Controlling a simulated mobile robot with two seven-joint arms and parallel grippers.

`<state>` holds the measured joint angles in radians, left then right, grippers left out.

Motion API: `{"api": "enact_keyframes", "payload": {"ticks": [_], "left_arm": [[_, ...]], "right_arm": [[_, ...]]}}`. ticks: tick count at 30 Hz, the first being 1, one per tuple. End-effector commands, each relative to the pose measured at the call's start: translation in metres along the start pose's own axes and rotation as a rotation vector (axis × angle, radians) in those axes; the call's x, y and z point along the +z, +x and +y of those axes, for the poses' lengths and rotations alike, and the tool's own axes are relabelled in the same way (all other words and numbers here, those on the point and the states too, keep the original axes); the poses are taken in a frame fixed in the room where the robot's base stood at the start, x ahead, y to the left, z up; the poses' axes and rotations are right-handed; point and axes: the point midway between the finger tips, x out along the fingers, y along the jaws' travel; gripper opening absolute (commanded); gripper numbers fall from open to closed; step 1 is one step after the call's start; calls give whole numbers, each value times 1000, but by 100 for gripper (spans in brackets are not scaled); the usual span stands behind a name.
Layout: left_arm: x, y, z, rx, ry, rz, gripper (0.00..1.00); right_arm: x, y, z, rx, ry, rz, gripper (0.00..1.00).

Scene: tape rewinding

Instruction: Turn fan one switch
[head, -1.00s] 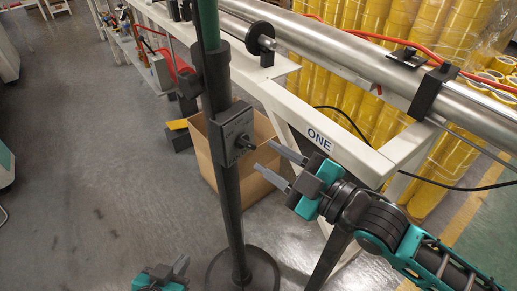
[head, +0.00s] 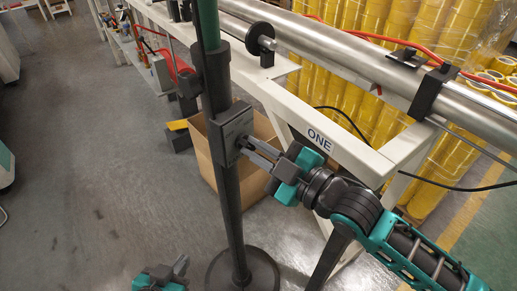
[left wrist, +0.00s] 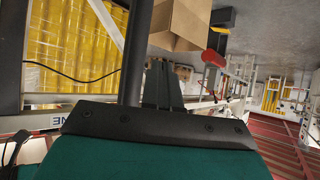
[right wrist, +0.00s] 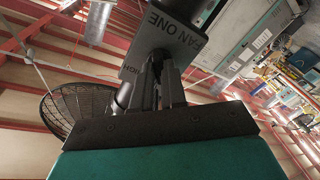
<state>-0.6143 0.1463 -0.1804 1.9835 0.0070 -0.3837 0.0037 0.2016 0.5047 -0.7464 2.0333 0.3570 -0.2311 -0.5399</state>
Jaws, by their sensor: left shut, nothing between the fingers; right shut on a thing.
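The fan one switch box (head: 231,132) is a dark square box on an upright dark pole (head: 229,200). In the right wrist view the box (right wrist: 181,27) carries the words "FAN ONE" and part of a "HIGH" mark. My right gripper (head: 247,146) reaches the front of the box from the right and is shut on the switch knob. Its fingers (right wrist: 160,62) hide most of the knob. My left gripper (head: 181,264) is low at the bottom of the head view, away from the box, shut and empty. It also shows in the left wrist view (left wrist: 161,68).
A white frame (head: 365,158) labelled "ONE" stands just behind my right gripper. A cardboard box (head: 263,140) is on the floor behind the pole, and yellow rolls (head: 345,100) stand beyond. The pole's round base (head: 262,272) is below. A black fan grille (right wrist: 72,112) shows in the right wrist view.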

Motion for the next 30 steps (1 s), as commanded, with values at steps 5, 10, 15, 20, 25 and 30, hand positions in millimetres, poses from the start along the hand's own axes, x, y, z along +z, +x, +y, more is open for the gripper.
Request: {"api": "enact_keyframes", "payload": {"ticks": [5,10,15,20,25,30], "left_arm": [[0,0,0,0,0,1,0],[-1,0,0,0,0,1,0],[-5,-3,0,-1,1,3,0],[-12,-8,-2,-6,5,11,0],[-12,-13,-8,-20,8,3,0],[-13,-21,-12,-28,6,-9,0]], "right_arm": [[0,0,0,0,0,0,0],[0,0,0,-1,3,-1,0],[-1,0,1,-1,38,-1,0],[-2,0,2,-1,118,-2,0],[-2,0,2,-1,245,-3,0],[-2,0,2,-1,384,-3,0]]}}
